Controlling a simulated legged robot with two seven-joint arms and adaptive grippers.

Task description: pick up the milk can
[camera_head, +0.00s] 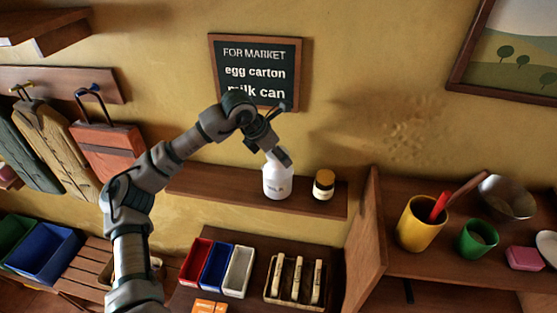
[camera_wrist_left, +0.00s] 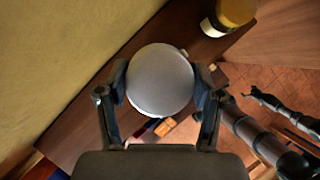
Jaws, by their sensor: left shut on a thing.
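The milk can (camera_head: 277,183) is white and upright, over the narrow wooden wall shelf (camera_head: 220,187). I cannot tell whether its base touches the shelf. My left gripper (camera_head: 279,156) comes down on it from above and is shut on its top. In the left wrist view the can's round grey-white top (camera_wrist_left: 161,80) sits between the two fingers, one on each side. A dark arm end that looks like my right gripper (camera_wrist_left: 254,95) shows small at the right of that view. Its jaws are too small to read.
A sign (camera_head: 257,52) hangs on the wall behind my arm. Below are coloured bins (camera_head: 217,268) and a wooden tray (camera_head: 271,294). A wooden side panel (camera_head: 366,240) rises at right.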

